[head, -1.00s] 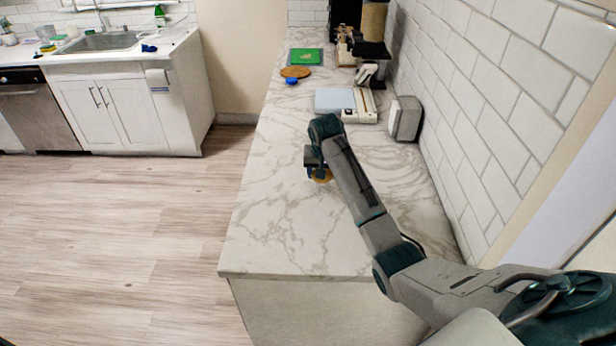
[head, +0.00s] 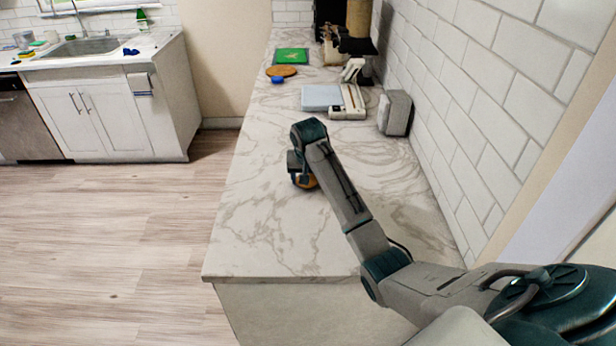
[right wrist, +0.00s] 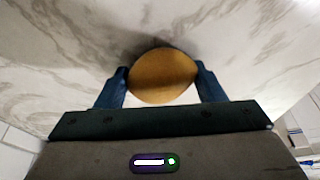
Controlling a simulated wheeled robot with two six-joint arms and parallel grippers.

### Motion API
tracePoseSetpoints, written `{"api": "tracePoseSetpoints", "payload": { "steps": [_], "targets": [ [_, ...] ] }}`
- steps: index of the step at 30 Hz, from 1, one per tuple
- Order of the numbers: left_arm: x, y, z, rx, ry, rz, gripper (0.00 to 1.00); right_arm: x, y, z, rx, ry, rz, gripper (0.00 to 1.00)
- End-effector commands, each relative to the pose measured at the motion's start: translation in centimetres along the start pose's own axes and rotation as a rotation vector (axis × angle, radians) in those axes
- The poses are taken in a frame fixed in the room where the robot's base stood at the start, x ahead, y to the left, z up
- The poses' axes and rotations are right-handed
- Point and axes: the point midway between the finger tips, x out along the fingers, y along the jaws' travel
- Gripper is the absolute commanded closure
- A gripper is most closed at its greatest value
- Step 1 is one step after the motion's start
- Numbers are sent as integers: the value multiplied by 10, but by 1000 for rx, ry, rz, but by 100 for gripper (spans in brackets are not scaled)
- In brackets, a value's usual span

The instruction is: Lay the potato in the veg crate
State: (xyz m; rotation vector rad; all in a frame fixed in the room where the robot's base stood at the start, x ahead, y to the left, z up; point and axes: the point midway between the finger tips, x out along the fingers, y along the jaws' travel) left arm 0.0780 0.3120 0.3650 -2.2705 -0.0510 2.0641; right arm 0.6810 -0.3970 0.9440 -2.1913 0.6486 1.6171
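The potato (head: 306,182) is a brownish-yellow round thing at my right gripper, over the marble counter. In the right wrist view the potato (right wrist: 162,76) sits between the two blue fingers of my right gripper (right wrist: 162,82), which close on it from both sides. In the head view the right gripper (head: 301,177) points down and partly hides the potato. I cannot tell whether the potato touches the counter or hangs just above it. No veg crate shows in either view. My left gripper is out of view.
The marble counter (head: 255,215) is clear around the gripper. Farther back are a white scale-like device (head: 322,98), a grey box (head: 395,112), a round wooden board (head: 281,71), a blue item (head: 278,80) and a green board (head: 291,56). A tiled wall borders the right; open floor lies left.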

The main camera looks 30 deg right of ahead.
Motion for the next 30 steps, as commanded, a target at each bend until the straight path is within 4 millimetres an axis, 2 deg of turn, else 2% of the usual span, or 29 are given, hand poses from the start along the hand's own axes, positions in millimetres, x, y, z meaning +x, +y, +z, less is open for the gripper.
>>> {"api": "tracePoseSetpoints", "payload": {
  "steps": [1,3,14,17,23,24,26,30],
  "targets": [
    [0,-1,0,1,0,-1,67,0,0,0,0,1,0,27],
    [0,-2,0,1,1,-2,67,0,0,0,0,1,0,18],
    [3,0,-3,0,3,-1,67,-7,0,-2,0,3,-1,18],
    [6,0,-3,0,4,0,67,-20,0,-2,0,5,-2,18],
    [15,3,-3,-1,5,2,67,-66,0,-2,0,7,-3,18],
    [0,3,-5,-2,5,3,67,-83,0,-4,0,4,-2,18],
    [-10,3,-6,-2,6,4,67,-99,0,-4,0,4,-2,18],
    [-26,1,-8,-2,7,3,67,-113,0,-3,0,0,0,18]
  ]
}}
